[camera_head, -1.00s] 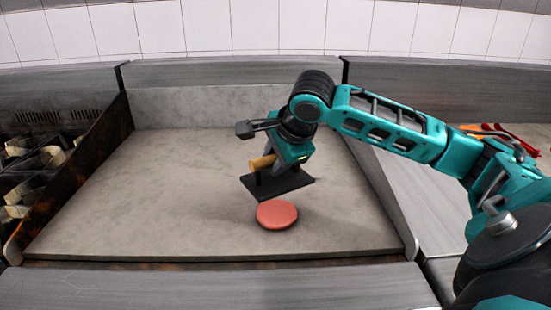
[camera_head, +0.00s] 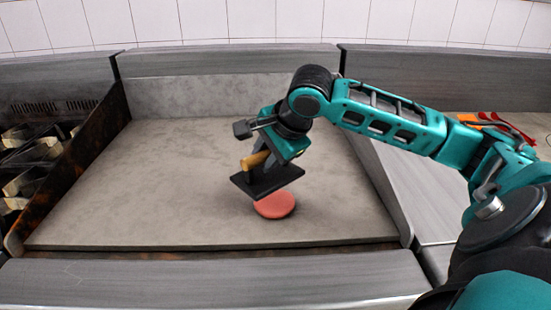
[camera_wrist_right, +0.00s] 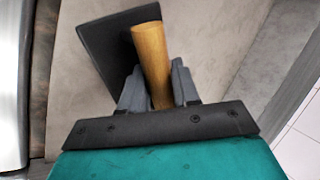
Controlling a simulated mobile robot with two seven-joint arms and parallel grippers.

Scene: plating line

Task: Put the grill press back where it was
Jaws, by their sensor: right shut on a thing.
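The grill press is a dark flat plate (camera_head: 268,183) with a wooden handle (camera_head: 255,160). My right gripper (camera_head: 272,158) is shut on the handle and holds the press above the griddle. In the right wrist view, the handle (camera_wrist_right: 152,62) sits between the two grey fingers (camera_wrist_right: 152,90), with the dark plate (camera_wrist_right: 100,50) beyond it. A round reddish patty (camera_head: 274,206) lies on the griddle (camera_head: 130,190). The plate covers the patty's far edge in the head view; I cannot tell the gap between them. My left gripper is not in view.
The grey griddle is otherwise bare, with wide free room left and behind. Red and orange items (camera_head: 490,121) lie on the right counter.

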